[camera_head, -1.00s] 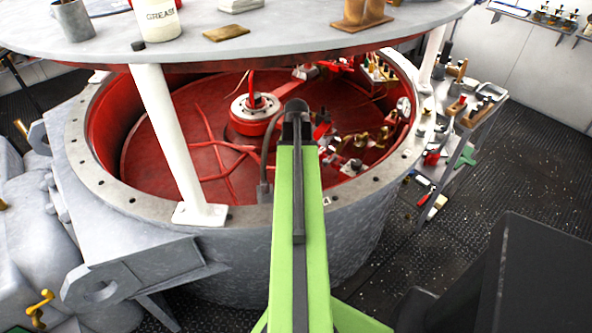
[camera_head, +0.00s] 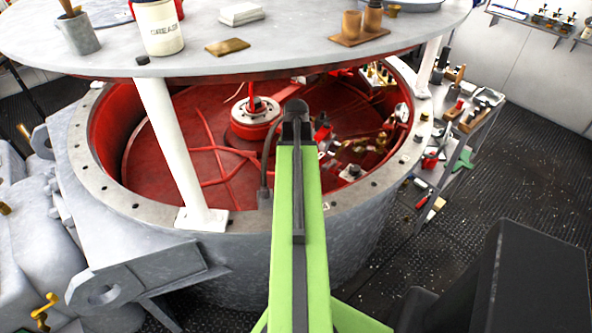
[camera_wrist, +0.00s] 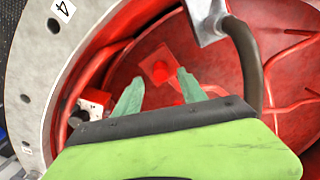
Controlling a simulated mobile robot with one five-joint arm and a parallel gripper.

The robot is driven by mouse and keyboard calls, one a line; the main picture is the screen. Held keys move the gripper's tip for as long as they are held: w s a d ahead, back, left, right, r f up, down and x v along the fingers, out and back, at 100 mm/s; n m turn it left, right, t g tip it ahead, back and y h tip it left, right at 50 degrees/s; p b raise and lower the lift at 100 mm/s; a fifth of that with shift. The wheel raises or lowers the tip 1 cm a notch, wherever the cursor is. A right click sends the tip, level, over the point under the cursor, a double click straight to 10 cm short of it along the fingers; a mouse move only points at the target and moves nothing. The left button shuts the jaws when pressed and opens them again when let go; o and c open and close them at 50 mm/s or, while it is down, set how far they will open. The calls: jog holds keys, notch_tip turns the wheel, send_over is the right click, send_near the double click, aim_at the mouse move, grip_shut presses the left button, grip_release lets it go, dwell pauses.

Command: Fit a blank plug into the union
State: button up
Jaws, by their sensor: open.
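My gripper (camera_wrist: 160,85) is open in the wrist view, its two pale green fingers apart with nothing between them. Past the fingertips lies the red floor of the drum, with a small reddish square plate (camera_wrist: 160,70) on it. In the head view, several small brass fittings (camera_head: 382,136) sit inside the drum on the right, beyond my arm. A grey block fitting (camera_head: 353,172) lies near them. I cannot tell which piece is the union or a blank plug. In the head view my arm hides the gripper.
The drum's grey bolted rim (camera_head: 110,190) surrounds the red interior. A white post (camera_head: 170,150) holds a round grey tabletop (camera_head: 290,45) over it. A grey hose bracket (camera_wrist: 205,18) is close to the fingers in the wrist view. A cluttered cart (camera_head: 470,125) stands at right.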

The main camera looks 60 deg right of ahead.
notch_tip(320, 180, up, 9)
jog(key=p, duration=0.7)
